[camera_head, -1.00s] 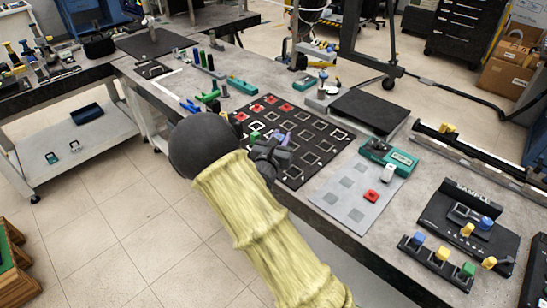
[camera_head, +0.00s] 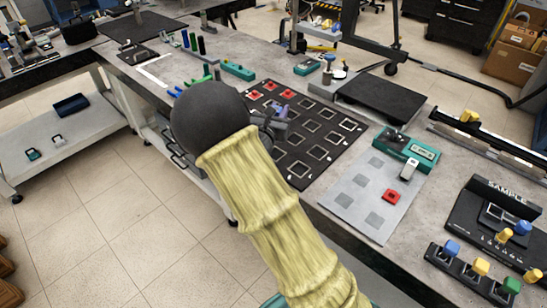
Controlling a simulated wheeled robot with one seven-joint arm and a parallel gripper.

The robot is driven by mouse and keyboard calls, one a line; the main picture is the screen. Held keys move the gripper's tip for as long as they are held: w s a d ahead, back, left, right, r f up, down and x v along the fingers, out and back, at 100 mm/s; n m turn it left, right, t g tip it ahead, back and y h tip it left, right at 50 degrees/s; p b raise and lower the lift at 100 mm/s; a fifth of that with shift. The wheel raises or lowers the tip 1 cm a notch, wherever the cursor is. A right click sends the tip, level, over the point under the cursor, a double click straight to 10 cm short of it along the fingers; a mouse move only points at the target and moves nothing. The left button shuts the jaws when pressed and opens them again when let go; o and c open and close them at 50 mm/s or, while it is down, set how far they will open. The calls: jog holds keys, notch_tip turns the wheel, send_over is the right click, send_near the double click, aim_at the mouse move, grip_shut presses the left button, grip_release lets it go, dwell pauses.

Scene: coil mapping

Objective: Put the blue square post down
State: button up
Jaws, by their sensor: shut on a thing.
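My gripper (camera_head: 268,127) is over the left part of the black board (camera_head: 330,147) with pale square outlines. It is shut on a small blue-violet piece (camera_head: 281,108), which I take to be the blue square post. Only its top shows; my arm and gripper hide its lower part, so I cannot tell whether it touches the board. Red square pieces (camera_head: 270,86) sit on the board's far-left squares. Several other squares look empty.
A grey sheet (camera_head: 345,212) with a red block (camera_head: 391,196) and a teal device (camera_head: 408,147) lies right of the board. A rack with blue, yellow and green posts (camera_head: 466,272) stands at the lower right. A black plate (camera_head: 380,104) is behind the board.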

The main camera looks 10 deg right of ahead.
jog(key=shift+w+f, duration=0.4)
jog(key=shift+f, duration=0.3)
jog(key=shift+f+b, duration=0.1)
jog(key=shift+b, duration=0.2)
notch_tip(320, 180, down, 6)
jog(key=shift+f, duration=0.1)
jog(key=shift+w, duration=0.1)
jog(key=shift+d+f, duration=0.15)
jog(key=shift+f, duration=0.2)
jog(key=shift+f+b, duration=0.3)
jog(key=shift+f, duration=1.2)
